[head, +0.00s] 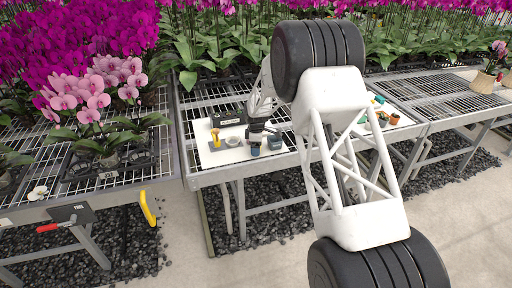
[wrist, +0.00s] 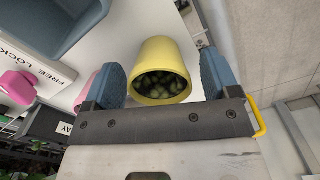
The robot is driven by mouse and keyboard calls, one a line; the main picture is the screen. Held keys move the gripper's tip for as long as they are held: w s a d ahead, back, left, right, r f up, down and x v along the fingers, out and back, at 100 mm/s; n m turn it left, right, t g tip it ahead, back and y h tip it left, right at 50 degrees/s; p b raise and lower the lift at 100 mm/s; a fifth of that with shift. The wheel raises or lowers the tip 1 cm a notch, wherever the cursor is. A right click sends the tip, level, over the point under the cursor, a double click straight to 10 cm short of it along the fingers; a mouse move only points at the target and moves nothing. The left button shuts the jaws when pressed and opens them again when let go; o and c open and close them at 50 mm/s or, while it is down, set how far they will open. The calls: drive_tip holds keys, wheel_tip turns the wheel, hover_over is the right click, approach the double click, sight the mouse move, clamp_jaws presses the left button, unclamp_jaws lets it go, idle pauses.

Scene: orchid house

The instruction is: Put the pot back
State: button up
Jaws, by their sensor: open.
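A yellow pot (wrist: 163,72) with dark green lumps inside shows in the wrist view, its open mouth turned toward the camera. My gripper (wrist: 161,82) is open, with one blue finger on each side of the pot; a gap shows at least on the right, and I cannot tell whether the left finger touches. In the head view my gripper (head: 256,148) is low over the white board (head: 222,158) on the middle bench. The yellow pot cannot be made out there, perhaps hidden by my gripper.
A blue-grey bin (wrist: 65,25) and a pink object (wrist: 17,84) are at left in the wrist view. A yellow object (head: 215,137) and a black box (head: 228,118) stand on the board. Small terracotta pots (head: 394,118) are farther right. Orchids (head: 95,90) fill the left bench.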

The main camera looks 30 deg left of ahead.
wheel_tip(320, 180, up, 12)
idle(0.6)
drive_tip(key=shift+r, duration=0.1)
idle(0.5)
drive_tip(key=shift+d, duration=0.1)
drive_tip(key=s+d+r+m, duration=0.2)
drive_tip(key=d+r+m, duration=0.1)
drive_tip(key=d+r, duration=0.65)
drive_tip(key=s+d+r+m, duration=0.25)
drive_tip(key=d+r, duration=0.35)
drive_tip(key=d, duration=0.6)
drive_tip(key=s+d+r+m+t, duration=0.1)
drive_tip(key=s+d+r+m, duration=0.2)
drive_tip(key=s+d+r, duration=0.5)
drive_tip(key=s+d+r+m, duration=0.2)
drive_tip(key=s+d+m, duration=0.1)
drive_tip(key=d, duration=0.9)
drive_tip(key=s+d+r+m+t, duration=0.15)
drive_tip(key=s+d+m, duration=0.35)
drive_tip(key=s+d, duration=0.9)
drive_tip(key=s+d+f+m, duration=0.2)
drive_tip(key=s+d+m, duration=0.1)
drive_tip(key=s, duration=0.7)
drive_tip(key=s+d+f+m, duration=0.2)
drive_tip(key=s+d+m, duration=0.1)
drive_tip(key=s, duration=0.7)
drive_tip(key=shift+s+d+f, duration=0.15)
drive_tip(key=shift+d+f, duration=0.05)
drive_tip(key=shift+d, duration=0.65)
